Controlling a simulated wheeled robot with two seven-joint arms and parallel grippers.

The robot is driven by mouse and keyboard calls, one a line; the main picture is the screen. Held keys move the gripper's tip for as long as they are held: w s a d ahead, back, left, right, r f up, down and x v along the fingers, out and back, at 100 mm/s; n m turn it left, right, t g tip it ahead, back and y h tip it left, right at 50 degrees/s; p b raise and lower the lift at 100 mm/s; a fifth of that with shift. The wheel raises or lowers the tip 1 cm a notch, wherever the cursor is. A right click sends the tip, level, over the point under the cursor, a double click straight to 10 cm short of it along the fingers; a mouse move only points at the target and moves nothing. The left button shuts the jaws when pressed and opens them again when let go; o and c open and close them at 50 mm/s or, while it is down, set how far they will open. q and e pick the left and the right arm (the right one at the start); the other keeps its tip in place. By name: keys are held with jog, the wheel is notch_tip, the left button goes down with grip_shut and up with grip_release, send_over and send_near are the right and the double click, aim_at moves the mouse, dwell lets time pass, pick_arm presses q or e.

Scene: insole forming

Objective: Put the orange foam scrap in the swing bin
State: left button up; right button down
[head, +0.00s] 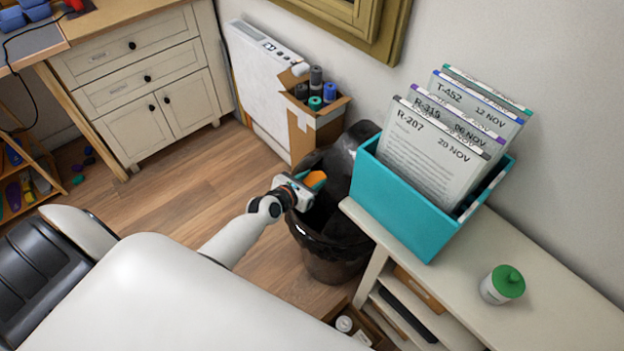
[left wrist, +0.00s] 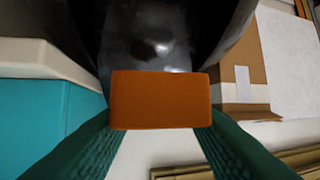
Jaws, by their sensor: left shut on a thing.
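The orange foam scrap (head: 315,179) is a small block held between the fingers of my left gripper (head: 308,183). In the left wrist view the scrap (left wrist: 160,100) sits flat between the two green fingers, which touch its sides. The swing bin (head: 335,260) is dark, with a black liner at the rim and its lid (head: 349,155) tilted up at the back. In the head view my left gripper is over the bin's opening near its left side. The bin's dark inside (left wrist: 155,40) shows beyond the scrap in the left wrist view. My right gripper is not in view.
A cream shelf unit (head: 540,290) stands right of the bin, carrying a teal file box (head: 400,205) and a green-lidded jar (head: 502,285). A cardboard box of rolls (head: 325,125) and a white panel (head: 265,90) stand behind the bin. Wood floor (head: 185,190) is open to the left.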

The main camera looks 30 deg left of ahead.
pick_arm(q)
notch_tip(320, 180, down, 15)
jog(key=b, duration=1.3)
jog(key=o, duration=1)
jog(key=shift+o, duration=0.2)
jog(key=shift+s+r, duration=0.1)
jog(key=p+v, duration=0.1)
jog(key=v, duration=1)
jog(key=shift+s+p, duration=0.4)
